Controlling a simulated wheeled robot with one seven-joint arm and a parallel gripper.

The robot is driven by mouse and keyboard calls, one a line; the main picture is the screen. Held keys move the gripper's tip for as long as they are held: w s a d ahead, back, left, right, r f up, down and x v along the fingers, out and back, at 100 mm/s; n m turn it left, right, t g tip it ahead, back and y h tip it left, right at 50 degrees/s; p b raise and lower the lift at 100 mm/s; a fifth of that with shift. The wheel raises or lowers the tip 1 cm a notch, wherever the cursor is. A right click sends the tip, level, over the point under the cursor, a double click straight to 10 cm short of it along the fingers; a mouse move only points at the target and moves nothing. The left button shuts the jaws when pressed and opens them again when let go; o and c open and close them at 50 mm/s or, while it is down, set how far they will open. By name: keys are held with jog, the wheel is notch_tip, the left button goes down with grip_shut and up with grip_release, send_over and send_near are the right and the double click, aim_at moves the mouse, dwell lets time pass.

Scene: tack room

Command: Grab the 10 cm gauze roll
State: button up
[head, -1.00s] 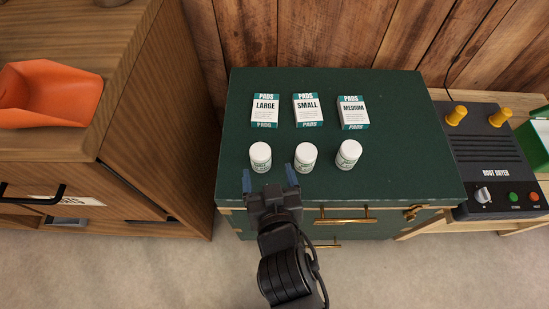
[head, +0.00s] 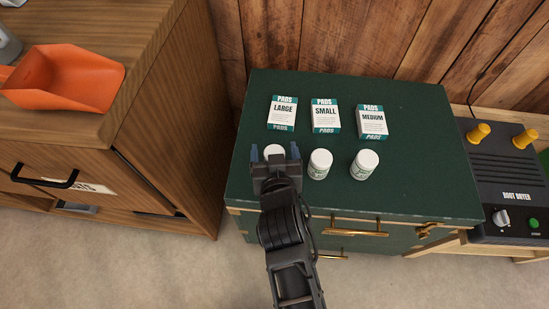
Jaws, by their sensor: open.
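Three white rolls stand upright in a row near the front of a green chest top. The left roll (head: 273,150) shows only its top, just beyond and between my gripper's fingers; its body is hidden. The middle roll (head: 319,164) and the right roll (head: 363,165) are in clear view with green print too small to read, so I cannot tell which is 10 cm. My gripper (head: 274,153) is open at the left roll, its two blue-grey fingertips apart. Whether it touches the roll cannot be told.
The green chest (head: 420,150) also bears pad boxes marked LARGE (head: 282,114), SMALL (head: 325,116) and MEDIUM (head: 371,121) behind the rolls. A wooden cabinet with an orange scoop (head: 65,80) stands left. A boot dryer (head: 505,180) is at right.

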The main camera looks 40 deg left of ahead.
jog(key=shift+c, duration=0.5)
jog(key=c, duration=0.9)
jog(key=shift+c, duration=0.3)
jog(key=shift+r, duration=0.15)
